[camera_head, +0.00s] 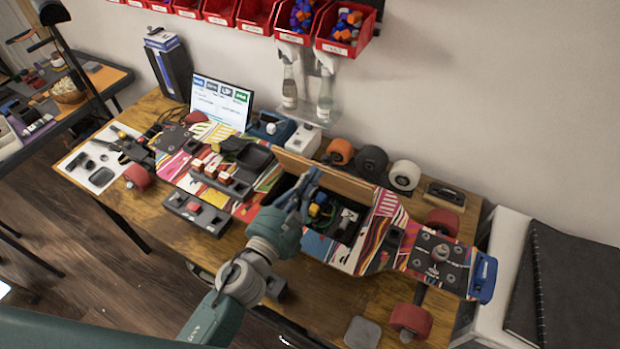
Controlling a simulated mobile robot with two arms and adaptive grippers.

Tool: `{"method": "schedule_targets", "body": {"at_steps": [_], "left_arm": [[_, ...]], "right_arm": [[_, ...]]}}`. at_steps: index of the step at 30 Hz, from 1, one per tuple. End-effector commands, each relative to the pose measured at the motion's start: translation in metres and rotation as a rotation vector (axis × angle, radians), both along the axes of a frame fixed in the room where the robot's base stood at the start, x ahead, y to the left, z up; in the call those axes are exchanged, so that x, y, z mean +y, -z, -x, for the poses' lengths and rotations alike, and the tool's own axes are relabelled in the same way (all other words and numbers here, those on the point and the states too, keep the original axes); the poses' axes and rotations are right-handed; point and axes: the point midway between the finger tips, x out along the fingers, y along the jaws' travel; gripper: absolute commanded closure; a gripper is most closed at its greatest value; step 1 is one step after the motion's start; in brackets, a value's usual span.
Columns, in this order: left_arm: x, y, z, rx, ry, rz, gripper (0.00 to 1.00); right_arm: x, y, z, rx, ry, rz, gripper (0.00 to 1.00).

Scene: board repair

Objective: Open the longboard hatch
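The longboard (372,240), with a colourful striped deck, lies across the wooden workbench. Its hatch (345,180) stands raised along the back edge of the compartment, with bare wood facing me. The open compartment (345,222) shows dark parts and green, yellow and blue pieces inside. My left gripper (308,190) is over the left part of the compartment, in front of the hatch. Its fingers are small and overlap the hatch and compartment, so I cannot tell whether they touch the hatch or are open or shut. My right gripper is not in view.
Loose wheels (405,175) stand behind the board by the wall. A small screen (221,102) and glass bottles (290,88) are at the back. Red bins (345,28) hang above. A black notebook (565,285) lies at the right. A blue part (484,278) is at the board's right end.

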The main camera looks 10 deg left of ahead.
Motion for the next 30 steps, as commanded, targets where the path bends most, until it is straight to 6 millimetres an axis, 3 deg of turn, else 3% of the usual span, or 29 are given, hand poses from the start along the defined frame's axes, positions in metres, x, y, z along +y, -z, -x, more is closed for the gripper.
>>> {"method": "schedule_targets", "body": {"at_steps": [30], "left_arm": [[-0.0032, -0.0061, -0.0082, 0.000, 0.000, 0.000, 1.00]], "right_arm": [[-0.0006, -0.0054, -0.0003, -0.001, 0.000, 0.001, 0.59]]}}
